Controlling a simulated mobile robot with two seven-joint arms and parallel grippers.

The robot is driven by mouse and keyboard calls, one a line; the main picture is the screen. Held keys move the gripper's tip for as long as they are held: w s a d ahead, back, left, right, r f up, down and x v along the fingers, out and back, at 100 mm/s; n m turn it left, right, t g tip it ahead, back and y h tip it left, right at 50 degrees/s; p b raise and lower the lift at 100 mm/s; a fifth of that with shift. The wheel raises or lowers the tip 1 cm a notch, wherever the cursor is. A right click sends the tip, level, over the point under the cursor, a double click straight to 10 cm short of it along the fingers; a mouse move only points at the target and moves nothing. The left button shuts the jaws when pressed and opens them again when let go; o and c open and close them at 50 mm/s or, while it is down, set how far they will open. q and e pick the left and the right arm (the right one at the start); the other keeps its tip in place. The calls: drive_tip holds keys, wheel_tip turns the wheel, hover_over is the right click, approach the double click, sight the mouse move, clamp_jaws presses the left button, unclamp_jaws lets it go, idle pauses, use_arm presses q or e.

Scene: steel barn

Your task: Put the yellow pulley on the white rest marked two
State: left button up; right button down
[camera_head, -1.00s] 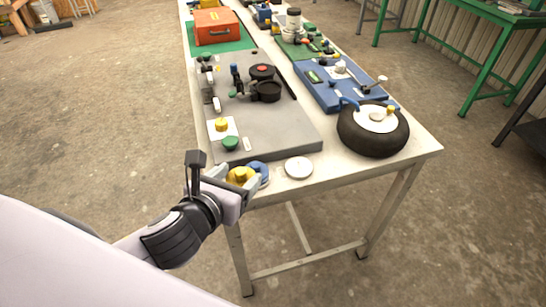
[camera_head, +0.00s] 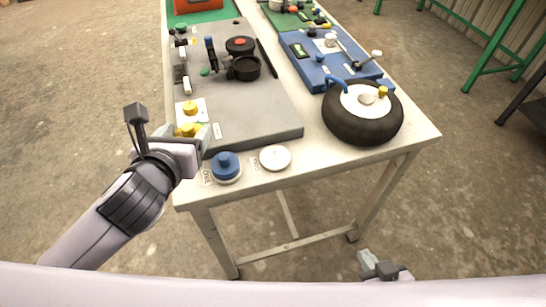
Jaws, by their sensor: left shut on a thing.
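My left gripper (camera_head: 187,140) is shut on the yellow pulley (camera_head: 186,130), partly hidden by the fingers. It shows in front of the grey panel's near left corner, left of the rests; its height is unclear. The blue pulley (camera_head: 225,163) sits on a pale round rest marked ONE at the table's near left corner. The white rest marked TWO (camera_head: 275,157) is a bare round disc to its right. My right gripper (camera_head: 382,268) shows at the bottom, in front of the table and away from the rests; its finger opening is unclear.
The grey panel (camera_head: 262,122) carries black parts, knobs and a yellow knob (camera_head: 190,107) on a white plate. The tabletop between rest TWO and the wheel is clear.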

use_arm(q)
drive_tip(key=w+d+r+m+g+h+b, duration=0.1)
drive_tip(key=w+d+r+m+h+b, duration=0.15)
drive_tip(key=d+r, duration=0.4)
drive_tip(key=w+d+r+m+h+b, duration=0.15)
drive_tip(key=d+r+b, duration=0.25)
drive_tip(key=d, duration=0.5)
drive_tip(key=shift+n, duration=0.3)
wheel_tip(320, 180, down, 15)
drive_tip(key=b, duration=0.3)
drive_tip(key=shift+w+d, duration=0.1)
drive_tip(key=shift+d, duration=0.05)
drive_tip(key=shift+f, duration=0.5)
wheel_tip(320, 180, down, 4)
drive_tip(key=shift+r+b, duration=0.1)
drive_tip(key=shift+b, duration=0.4)
drive_tip(key=o, duration=1.1)
drive_tip(key=shift+o, duration=0.2)
